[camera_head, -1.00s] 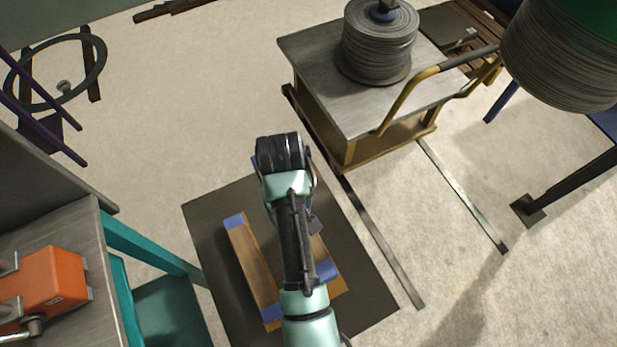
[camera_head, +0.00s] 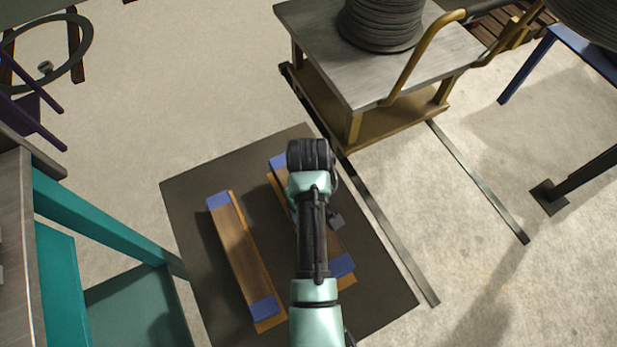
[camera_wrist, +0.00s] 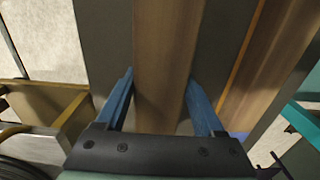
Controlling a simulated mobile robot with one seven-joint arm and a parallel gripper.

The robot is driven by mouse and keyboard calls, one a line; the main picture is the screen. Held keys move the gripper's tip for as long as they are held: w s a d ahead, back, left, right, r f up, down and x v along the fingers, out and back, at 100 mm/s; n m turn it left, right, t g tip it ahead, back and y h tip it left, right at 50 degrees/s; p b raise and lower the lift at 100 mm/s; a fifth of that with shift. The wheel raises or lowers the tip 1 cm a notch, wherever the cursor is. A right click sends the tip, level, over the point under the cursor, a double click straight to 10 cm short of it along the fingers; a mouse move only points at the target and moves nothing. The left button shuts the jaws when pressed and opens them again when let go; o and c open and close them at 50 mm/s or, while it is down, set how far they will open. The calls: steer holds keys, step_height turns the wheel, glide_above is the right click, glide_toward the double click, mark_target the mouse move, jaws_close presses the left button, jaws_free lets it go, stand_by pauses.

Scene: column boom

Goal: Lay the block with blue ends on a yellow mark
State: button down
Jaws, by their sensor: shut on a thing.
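A wooden block with blue ends (camera_head: 341,264) lies under my arm on the right of a dark mat, partly hidden by my gripper. My gripper (camera_wrist: 159,88) is shut on this block, its blue fingers on both sides of the wood in the wrist view. A yellow mark (camera_head: 347,282) shows at its lower end and along its upper left edge. I cannot tell whether the block touches the mark. A second block with blue ends (camera_head: 239,250) lies to the left, with a yellow mark (camera_head: 271,324) showing along its right side and lower end.
The dark mat (camera_head: 190,225) has bare room between and around the blocks. A grey-topped cart (camera_head: 400,75) with yellow handles and a cable spool stands behind to the right, beside floor rails (camera_head: 400,258). A teal-framed bench (camera_head: 100,220) stands at left.

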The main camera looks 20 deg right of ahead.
steer(key=shift+f+b, duration=0.9)
steer(key=shift+f, duration=1.45)
steer(key=shift+f, duration=0.1)
jaws_free()
step_height(320, 180, up, 12)
steer(key=p, duration=0.5)
